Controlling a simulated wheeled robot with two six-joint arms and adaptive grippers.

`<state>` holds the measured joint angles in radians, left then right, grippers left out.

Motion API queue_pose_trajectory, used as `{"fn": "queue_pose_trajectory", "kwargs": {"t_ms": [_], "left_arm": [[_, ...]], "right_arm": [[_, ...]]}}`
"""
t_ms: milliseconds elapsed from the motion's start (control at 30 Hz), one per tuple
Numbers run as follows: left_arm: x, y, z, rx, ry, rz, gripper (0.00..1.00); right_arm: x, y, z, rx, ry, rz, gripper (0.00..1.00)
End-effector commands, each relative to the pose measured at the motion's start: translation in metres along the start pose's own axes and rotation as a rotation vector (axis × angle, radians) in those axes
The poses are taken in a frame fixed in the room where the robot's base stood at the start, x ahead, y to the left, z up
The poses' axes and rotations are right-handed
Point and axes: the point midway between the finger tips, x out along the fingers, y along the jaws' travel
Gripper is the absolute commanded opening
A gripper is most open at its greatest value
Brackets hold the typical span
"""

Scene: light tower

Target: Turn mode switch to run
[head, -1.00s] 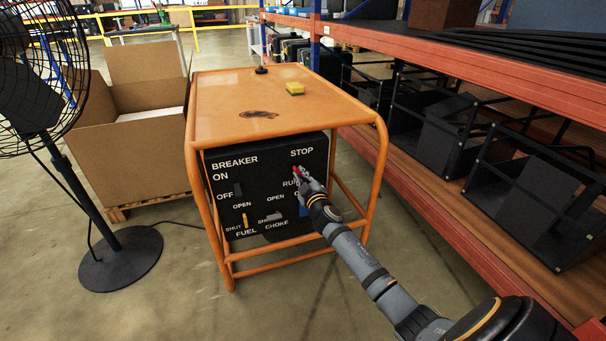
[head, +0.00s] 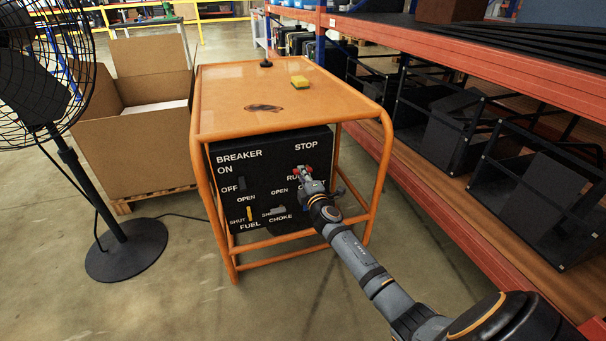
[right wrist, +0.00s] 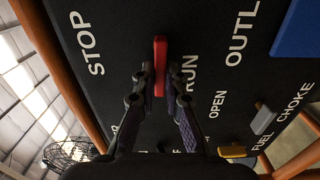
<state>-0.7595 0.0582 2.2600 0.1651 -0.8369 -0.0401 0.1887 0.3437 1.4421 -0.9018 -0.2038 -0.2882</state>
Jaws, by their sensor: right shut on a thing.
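The black control panel (head: 262,160) is set in the orange frame and carries the labels STOP and RUN at its upper right. The red mode switch (right wrist: 160,50) is a narrow lever between these two labels in the right wrist view. My right gripper (right wrist: 160,84) is shut on the red switch, with one fingertip on each side of it. In the head view my right gripper (head: 304,173) reaches the panel near RUN and hides most of the switch. My left gripper is not in view.
The breaker switch (head: 242,184), yellow fuel lever (head: 249,214) and grey choke lever (head: 278,209) are on the same panel. A yellow sponge (head: 299,82) lies on the orange top (head: 225,95). A fan (head: 125,250) stands left, a red shelf (head: 510,75) right.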

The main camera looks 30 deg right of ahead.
Motion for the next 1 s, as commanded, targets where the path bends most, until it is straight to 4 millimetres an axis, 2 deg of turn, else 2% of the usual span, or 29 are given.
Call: {"fn": "queue_pose_trajectory", "kwargs": {"t_ms": [700,733,867,1000], "left_arm": [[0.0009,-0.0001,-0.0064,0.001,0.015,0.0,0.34],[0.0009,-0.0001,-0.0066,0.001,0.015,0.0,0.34],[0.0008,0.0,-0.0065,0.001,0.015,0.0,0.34],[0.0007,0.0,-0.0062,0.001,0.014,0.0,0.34]], "right_arm": [[-0.0005,-0.0033,-0.0005,-0.065,0.001,-0.002,0.0],[-0.0005,-0.0034,-0.0005,-0.065,0.001,-0.002,0.15],[-0.0004,-0.0031,-0.0004,-0.065,0.001,-0.002,0.33],[-0.0003,-0.0026,-0.0002,-0.064,0.001,-0.001,0.34]]}}
